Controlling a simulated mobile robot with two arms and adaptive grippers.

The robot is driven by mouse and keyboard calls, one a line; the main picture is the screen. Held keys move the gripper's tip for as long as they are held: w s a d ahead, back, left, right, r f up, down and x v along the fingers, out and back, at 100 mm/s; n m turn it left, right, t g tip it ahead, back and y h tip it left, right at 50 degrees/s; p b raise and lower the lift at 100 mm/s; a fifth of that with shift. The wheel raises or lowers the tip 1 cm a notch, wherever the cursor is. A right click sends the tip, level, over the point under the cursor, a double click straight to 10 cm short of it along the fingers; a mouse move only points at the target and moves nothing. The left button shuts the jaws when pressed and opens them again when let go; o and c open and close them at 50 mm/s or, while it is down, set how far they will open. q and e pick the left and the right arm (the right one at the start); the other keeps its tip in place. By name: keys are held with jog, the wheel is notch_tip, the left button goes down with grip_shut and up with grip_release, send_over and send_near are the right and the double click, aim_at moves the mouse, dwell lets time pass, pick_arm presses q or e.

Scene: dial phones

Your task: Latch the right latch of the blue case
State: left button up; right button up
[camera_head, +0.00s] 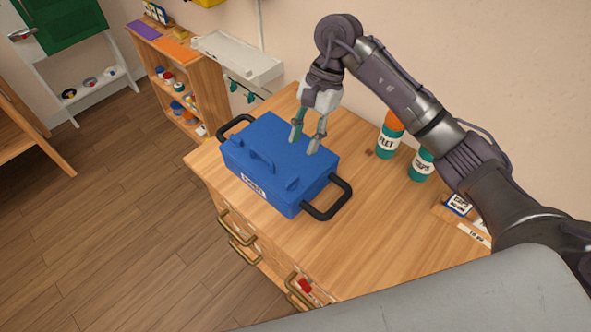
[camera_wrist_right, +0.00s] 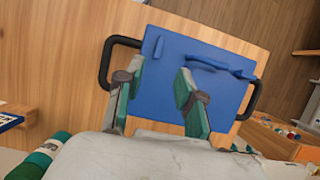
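The blue case (camera_head: 275,150) stands closed on the wooden dresser top. It has a black side handle at each end, a blue top handle (camera_head: 262,162) and a label on its front. A small raised blue tab, seemingly the right latch (camera_head: 292,184), sits near the front right edge; it also shows in the right wrist view (camera_wrist_right: 158,47). I cannot tell its exact angle. My right gripper (camera_head: 303,146) is open and empty, pointing down over the back right part of the case lid. Its two fingers (camera_wrist_right: 160,72) are apart in the wrist view. My left gripper is out of view.
Orange-and-teal (camera_head: 388,138) and teal (camera_head: 421,163) bottles stand right of the case. Small boxes (camera_head: 459,205) lie farther right. The dresser top (camera_head: 370,215) is bare in front of the bottles. A shelf (camera_head: 203,85) and a white tray (camera_head: 238,55) are behind left.

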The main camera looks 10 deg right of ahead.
aim_at(291, 181)
jog(key=p+x, duration=0.2)
jog(key=x, duration=0.7)
jog(key=shift+s+a+f, duration=0.1)
jog(key=shift+s+f, duration=0.05)
jog(key=shift+f, duration=0.1)
jog(key=shift+s+a+f+p, duration=0.1)
jog(key=shift+a+f+p, duration=0.1)
jog(key=shift+f+p, duration=0.3)
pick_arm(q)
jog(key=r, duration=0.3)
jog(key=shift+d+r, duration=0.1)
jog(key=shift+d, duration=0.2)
pick_arm(e)
jog(key=shift+f, duration=0.1)
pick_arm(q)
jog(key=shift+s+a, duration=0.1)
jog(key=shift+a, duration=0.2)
pick_arm(e)
grip_shut()
